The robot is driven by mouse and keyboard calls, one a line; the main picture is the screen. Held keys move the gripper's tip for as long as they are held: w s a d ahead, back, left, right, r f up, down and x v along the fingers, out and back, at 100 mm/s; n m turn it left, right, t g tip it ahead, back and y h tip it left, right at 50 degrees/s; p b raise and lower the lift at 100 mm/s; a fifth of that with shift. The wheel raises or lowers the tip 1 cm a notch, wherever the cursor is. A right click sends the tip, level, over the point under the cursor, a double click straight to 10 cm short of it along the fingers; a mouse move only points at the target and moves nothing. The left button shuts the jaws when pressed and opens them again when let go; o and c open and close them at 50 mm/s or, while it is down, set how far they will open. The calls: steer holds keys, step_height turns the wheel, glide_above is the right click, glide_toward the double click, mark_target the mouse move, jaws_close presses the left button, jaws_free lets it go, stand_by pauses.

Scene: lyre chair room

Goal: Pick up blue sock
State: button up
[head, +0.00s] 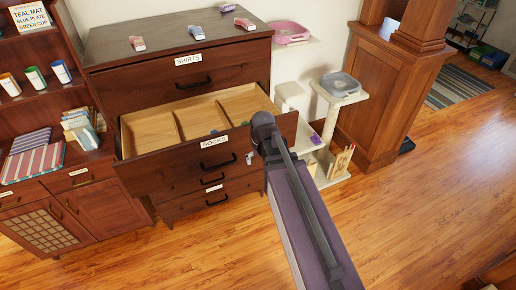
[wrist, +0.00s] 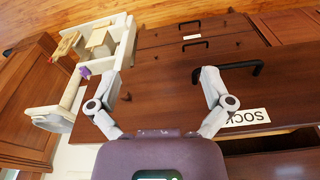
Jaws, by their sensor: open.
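A dark wood dresser stands ahead with its socks drawer (head: 163,157) pulled out. The drawer has light wood compartments; a small bluish item (head: 214,132) shows low in the middle-right part, mostly hidden by the drawer front. I cannot tell if it is the blue sock. My gripper (wrist: 160,78) is open and empty in front of the drawer fronts. In the head view my arm hides most of it. The socks label (wrist: 247,117) shows at right in the wrist view.
A cat tree (head: 340,86) stands right of the dresser, with a purple item on it. A shelf with cups and a cabinet with folded cloths (head: 35,162) stand left. A wooden pillar (head: 384,90) is at right. The floor (head: 430,210) in front is clear.

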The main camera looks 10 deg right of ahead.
steer(key=s+f+g+b, duration=0.1)
steer(key=s+f+b, duration=0.2)
steer(key=s, duration=0.4)
steer(key=shift+s+a+f, duration=0.25)
steer(key=shift+s+f, duration=0.05)
steer(key=shift+f, duration=0.3)
steer(key=c, duration=0.6)
